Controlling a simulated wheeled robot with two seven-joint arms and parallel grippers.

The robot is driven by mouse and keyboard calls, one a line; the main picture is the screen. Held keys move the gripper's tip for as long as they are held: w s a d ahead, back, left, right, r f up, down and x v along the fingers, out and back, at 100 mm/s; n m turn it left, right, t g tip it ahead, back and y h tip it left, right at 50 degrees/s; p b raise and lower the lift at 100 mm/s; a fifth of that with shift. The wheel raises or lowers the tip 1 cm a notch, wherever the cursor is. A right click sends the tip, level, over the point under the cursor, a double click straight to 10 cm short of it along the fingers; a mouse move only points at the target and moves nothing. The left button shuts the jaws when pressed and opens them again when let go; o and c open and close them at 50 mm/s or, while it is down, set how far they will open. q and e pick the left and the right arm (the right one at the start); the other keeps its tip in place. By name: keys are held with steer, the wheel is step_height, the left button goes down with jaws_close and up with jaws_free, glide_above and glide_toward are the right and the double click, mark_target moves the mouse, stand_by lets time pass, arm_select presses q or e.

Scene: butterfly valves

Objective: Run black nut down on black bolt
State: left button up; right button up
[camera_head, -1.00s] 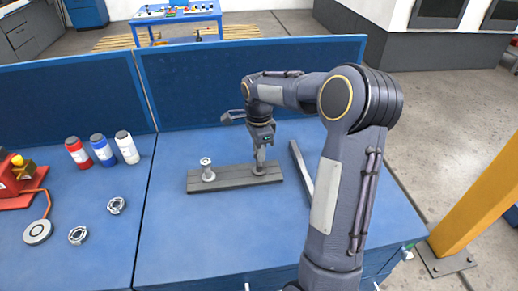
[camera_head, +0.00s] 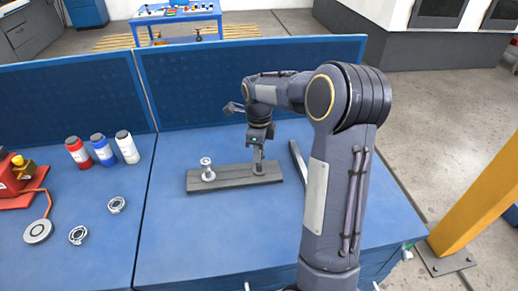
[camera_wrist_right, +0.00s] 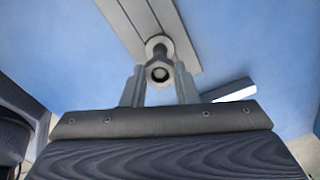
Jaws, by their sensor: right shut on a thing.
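My right gripper (camera_head: 259,163) points down at the right end of a grey plate (camera_head: 232,184) on the blue table. In the right wrist view the two fingers of the gripper (camera_wrist_right: 158,80) stand on either side of a hex nut (camera_wrist_right: 149,75), shut on it. The nut looks dark grey and is around the bolt (camera_wrist_right: 159,73), whose round end shows in its middle. A round flange shows at the plate beyond the nut. How far the nut sits along the bolt cannot be told. My left gripper is not in view.
A pale upright bolt (camera_head: 207,168) stands at the plate's left end. A dark bar (camera_head: 298,163) lies right of the plate. Several bottles, two metal rings and a red device (camera_head: 14,183) are at left. The table front is clear.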

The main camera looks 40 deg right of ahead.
steer(key=m, duration=0.3)
steer(key=m+p, duration=0.1)
steer(key=shift+r, duration=0.25)
steer(key=m+p, duration=0.3)
steer(key=m, duration=0.3)
steer(key=shift+r, duration=0.2)
steer(key=m+p, duration=0.3)
steer(key=p, duration=0.3)
steer(key=shift+f+m+b, duration=0.5)
steer(key=shift+m+b, duration=0.15)
steer(key=shift+m, duration=1.25)
steer(key=shift+r+m, duration=0.1)
steer(key=shift+m, duration=0.2)
steer(key=o, duration=0.8)
steer(key=shift+c, duration=0.2)
